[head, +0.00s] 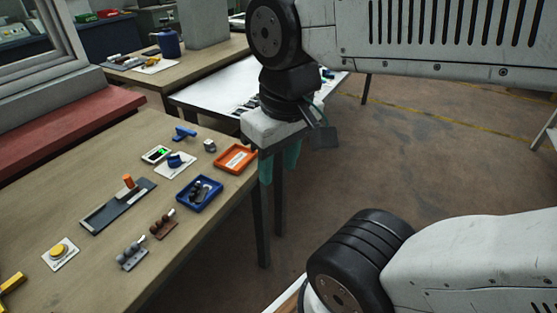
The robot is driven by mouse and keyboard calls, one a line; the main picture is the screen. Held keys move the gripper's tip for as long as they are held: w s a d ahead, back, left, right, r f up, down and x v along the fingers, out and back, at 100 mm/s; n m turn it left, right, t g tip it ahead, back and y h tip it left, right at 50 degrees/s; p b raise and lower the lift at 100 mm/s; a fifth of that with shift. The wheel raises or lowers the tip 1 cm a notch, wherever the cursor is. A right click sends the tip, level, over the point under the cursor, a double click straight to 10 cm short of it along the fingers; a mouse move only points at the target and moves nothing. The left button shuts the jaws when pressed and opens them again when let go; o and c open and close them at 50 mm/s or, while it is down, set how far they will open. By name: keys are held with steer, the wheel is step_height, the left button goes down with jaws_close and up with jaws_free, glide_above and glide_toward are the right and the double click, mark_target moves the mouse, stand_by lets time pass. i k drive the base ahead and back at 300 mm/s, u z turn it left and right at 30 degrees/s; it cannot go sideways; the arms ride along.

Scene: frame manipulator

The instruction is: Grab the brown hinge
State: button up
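The brown hinge (162,225) lies near the front edge of the wooden table at left. It has a brown base and a small light pin or knob at its upper right. My gripper (279,170) points down with teal fingers, well to the right of the hinge and beyond the table's right edge. The fingers stand apart, with nothing visible between them. No part of the hinge is covered.
A similar grey hinge (131,255) lies just left of the brown one. A blue tray (211,206) with dark parts, an orange tray (250,168), a dark slider (118,207) and a yellow button (60,252) share the table. Floor at right is open.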

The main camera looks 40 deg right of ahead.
mark_target(169, 226)
steer(key=k, duration=0.5)
steer(key=u, duration=1.15)
steer(key=i, duration=0.8)
steer(key=z, duration=1.7)
